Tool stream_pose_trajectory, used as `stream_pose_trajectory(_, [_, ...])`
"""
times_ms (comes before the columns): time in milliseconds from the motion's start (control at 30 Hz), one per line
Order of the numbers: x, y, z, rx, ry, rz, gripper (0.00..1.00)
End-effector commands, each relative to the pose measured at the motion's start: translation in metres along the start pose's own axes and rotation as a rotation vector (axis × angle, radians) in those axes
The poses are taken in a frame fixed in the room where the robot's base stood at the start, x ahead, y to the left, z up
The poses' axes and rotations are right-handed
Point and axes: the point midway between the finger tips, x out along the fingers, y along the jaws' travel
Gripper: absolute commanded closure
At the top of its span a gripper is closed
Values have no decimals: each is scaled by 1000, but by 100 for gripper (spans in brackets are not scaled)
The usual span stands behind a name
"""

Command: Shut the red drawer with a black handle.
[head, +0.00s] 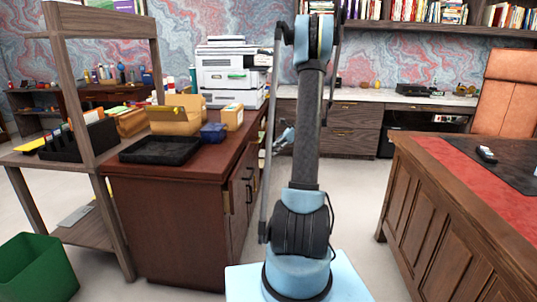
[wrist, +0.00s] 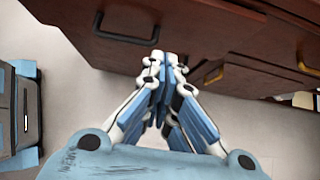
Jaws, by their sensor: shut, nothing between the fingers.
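The reddish-brown cabinet (head: 170,225) stands left of my arm in the head view, its drawer side turned to the right and seen at a steep angle. In the wrist view, a dark red drawer front (wrist: 85,25) with a black handle (wrist: 127,36) fills the upper left. How far this drawer stands out, I cannot tell. My gripper (wrist: 163,58) is shut and empty, its fingertips just below and right of that handle in the picture. Whether they touch the front is unclear. The gripper also shows small beside the cabinet in the head view (head: 283,138).
A black tray (head: 160,150) and boxes (head: 178,115) stand on the cabinet. A large desk (head: 435,215) is at the right. Floor between is clear.

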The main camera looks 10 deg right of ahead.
Motion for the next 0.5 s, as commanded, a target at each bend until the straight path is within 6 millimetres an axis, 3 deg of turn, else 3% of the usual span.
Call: stream_pose_trajectory(500, [88,1,4,-4,0,1,100])
